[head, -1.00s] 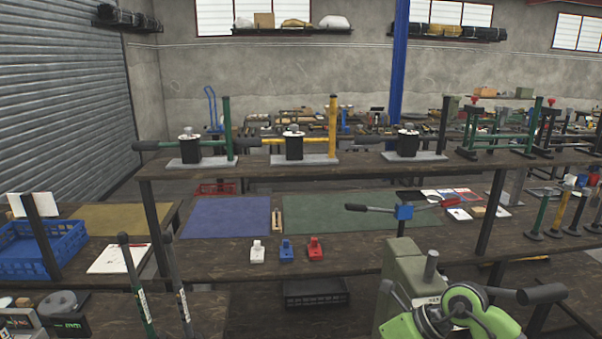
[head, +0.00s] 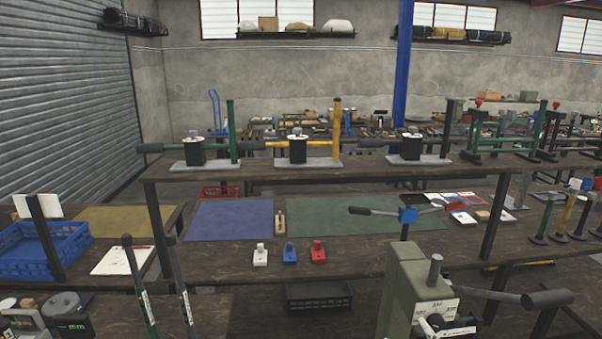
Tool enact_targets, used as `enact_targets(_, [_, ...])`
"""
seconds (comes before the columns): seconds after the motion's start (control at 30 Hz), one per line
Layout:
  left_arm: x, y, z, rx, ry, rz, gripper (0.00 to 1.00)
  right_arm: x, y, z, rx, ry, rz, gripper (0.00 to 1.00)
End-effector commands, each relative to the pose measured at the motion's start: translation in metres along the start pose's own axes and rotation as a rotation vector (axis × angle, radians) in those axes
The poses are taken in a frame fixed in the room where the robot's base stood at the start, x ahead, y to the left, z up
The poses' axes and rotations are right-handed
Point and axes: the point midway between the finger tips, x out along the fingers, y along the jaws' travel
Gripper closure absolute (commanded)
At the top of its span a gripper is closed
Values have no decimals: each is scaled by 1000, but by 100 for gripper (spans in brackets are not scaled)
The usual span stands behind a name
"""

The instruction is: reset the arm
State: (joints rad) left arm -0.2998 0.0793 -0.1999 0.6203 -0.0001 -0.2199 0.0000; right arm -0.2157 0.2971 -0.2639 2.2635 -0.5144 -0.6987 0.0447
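A green-grey press (head: 408,290) stands close in front at the lower right. Its lever arm reaches out to the right, about level, and ends in a thick dark grip (head: 546,298). A small white and black fitting (head: 440,325) shows at the press's lower front, cut by the picture edge; I cannot tell what it belongs to. Neither of my grippers is in view.
The bench (head: 230,262) holds white, blue and red small blocks (head: 289,253), a blue mat (head: 228,219) and a green mat (head: 330,217). Several small presses (head: 297,150) stand on the upper shelf. Two dark upright levers (head: 140,290) rise at the lower left, near a blue crate (head: 30,250).

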Motion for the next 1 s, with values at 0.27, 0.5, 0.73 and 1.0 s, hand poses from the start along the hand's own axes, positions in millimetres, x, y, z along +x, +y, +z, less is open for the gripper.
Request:
enact_targets(0.27, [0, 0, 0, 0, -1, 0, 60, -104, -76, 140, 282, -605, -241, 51])
enact_targets(0.5, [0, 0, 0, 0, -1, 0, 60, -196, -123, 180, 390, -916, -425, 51])
enact_targets(0.73, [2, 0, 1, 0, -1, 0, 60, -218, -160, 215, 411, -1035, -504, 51])
enact_targets(1.0, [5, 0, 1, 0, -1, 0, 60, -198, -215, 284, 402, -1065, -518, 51])
